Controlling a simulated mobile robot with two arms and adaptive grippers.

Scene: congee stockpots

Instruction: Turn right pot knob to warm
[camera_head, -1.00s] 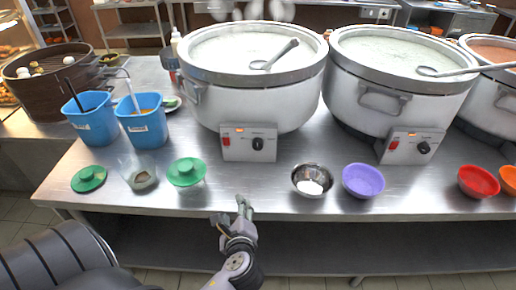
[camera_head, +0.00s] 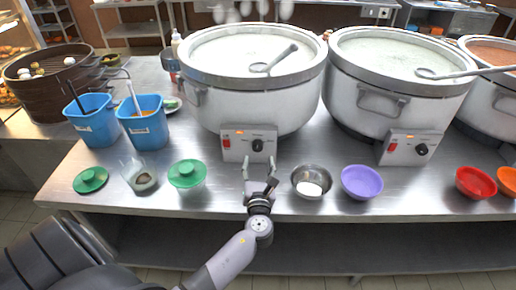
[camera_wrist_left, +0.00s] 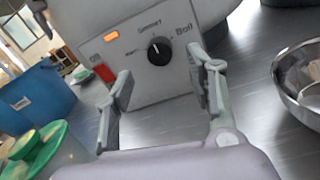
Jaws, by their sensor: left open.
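The middle white pot (camera_head: 252,100) has a front control panel with a black knob (camera_head: 257,145). In the left wrist view this knob (camera_wrist_left: 159,50) sits on a grey panel with "Simmer" above and "Boil" at the right; the label at its left is too small to read surely. The pot at the right (camera_head: 398,90) has its own black knob (camera_head: 421,149). My left gripper (camera_head: 260,168) is open in front of the middle pot's panel, apart from the knob. In the wrist view its fingers (camera_wrist_left: 160,66) stand either side below the knob, empty. My right gripper is not in view.
A steel bowl (camera_head: 312,182) stands just right of my gripper, with a purple bowl (camera_head: 362,182) beyond it. A green-lidded cup (camera_head: 187,174) is to the left. Blue buckets (camera_head: 143,122) stand further back left. A red switch (camera_wrist_left: 104,73) is beside the knob.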

